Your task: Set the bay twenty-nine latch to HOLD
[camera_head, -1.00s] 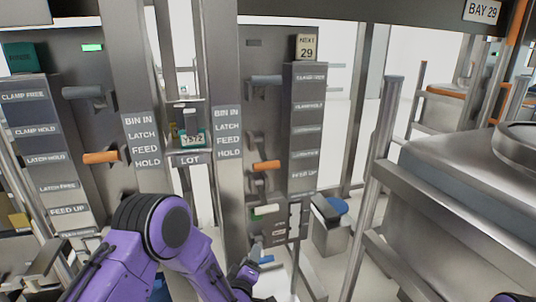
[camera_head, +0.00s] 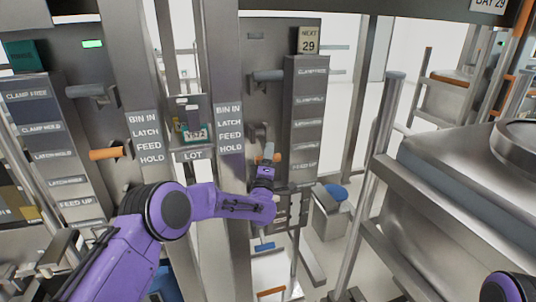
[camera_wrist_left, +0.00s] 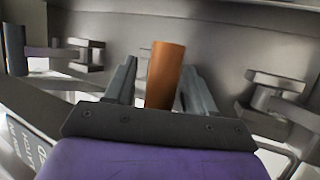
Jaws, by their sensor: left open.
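The bay panel with the "NEXT 29" tag (camera_head: 308,40) stands right of the middle in the head view. Its orange lever handle (camera_head: 268,158) is partly hidden behind my left gripper (camera_head: 265,168). In the left wrist view the orange handle (camera_wrist_left: 165,75) stands between the two spread fingers of my left gripper (camera_wrist_left: 160,80), with a visible gap to the left finger. The gap on the right is narrow and I cannot tell contact there. The label strip (camera_head: 309,125) beside the lever reads clamp and latch positions, partly blurred. My right gripper is out of view.
A grey lever (camera_head: 268,76) sits above the orange one, and a blue handle (camera_head: 264,246) hangs below. An upright post (camera_head: 229,200) stands left of the panel. The left panel has its own orange lever (camera_head: 105,154). A steel bench (camera_head: 455,185) fills the right.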

